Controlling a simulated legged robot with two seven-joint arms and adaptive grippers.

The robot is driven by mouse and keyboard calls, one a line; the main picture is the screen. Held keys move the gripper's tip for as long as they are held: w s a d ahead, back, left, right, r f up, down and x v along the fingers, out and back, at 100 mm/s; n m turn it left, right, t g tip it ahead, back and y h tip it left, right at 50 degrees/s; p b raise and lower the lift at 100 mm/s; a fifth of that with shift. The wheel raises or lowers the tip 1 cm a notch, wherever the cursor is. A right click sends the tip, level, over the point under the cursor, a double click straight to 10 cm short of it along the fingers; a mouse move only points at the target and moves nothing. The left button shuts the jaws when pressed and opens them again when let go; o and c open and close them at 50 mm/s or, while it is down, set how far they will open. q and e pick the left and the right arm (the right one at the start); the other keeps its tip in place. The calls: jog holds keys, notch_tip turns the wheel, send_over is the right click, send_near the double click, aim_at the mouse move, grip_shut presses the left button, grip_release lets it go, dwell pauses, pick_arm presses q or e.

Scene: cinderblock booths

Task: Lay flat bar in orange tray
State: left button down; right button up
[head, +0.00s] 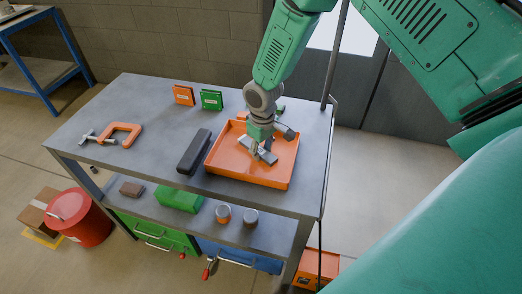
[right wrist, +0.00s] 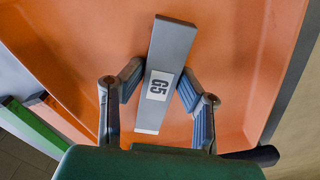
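The orange tray (head: 222,172) lies on the grey table top and fills much of the right wrist view (right wrist: 80,40). The flat bar (right wrist: 170,50) is grey, with a white label reading "G5". My right gripper (right wrist: 161,82) has one finger against each long side of the bar, closed on it. In the head view the gripper (head: 261,151) points down into the tray area, with the bar (head: 259,149) between its fingers. The bar looks tilted, its far end nearer the wrist camera. Whether it touches the tray floor I cannot tell. My left gripper is out of view.
A dark bar-shaped block (head: 194,151) lies just left of the tray. An orange clamp (head: 121,133) sits at the table's left. Small orange (head: 183,95) and green (head: 212,100) boxes stand at the back. The table's middle left is clear.

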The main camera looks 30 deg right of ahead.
jog(key=shift+o, duration=1.1)
jog(key=shift+s+d+f, duration=0.25)
jog(key=shift+f, duration=0.3)
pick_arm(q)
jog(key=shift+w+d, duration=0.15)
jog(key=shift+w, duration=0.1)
pick_arm(e)
jog(key=shift+w+d, duration=0.1)
jog(key=shift+d, duration=0.1)
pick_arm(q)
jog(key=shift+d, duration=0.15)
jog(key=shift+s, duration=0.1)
pick_arm(e)
jog(key=shift+r, duration=0.45)
notch_tip(320, 180, up, 11)
jog(key=shift+r, duration=0.15)
jog(key=shift+w, duration=0.1)
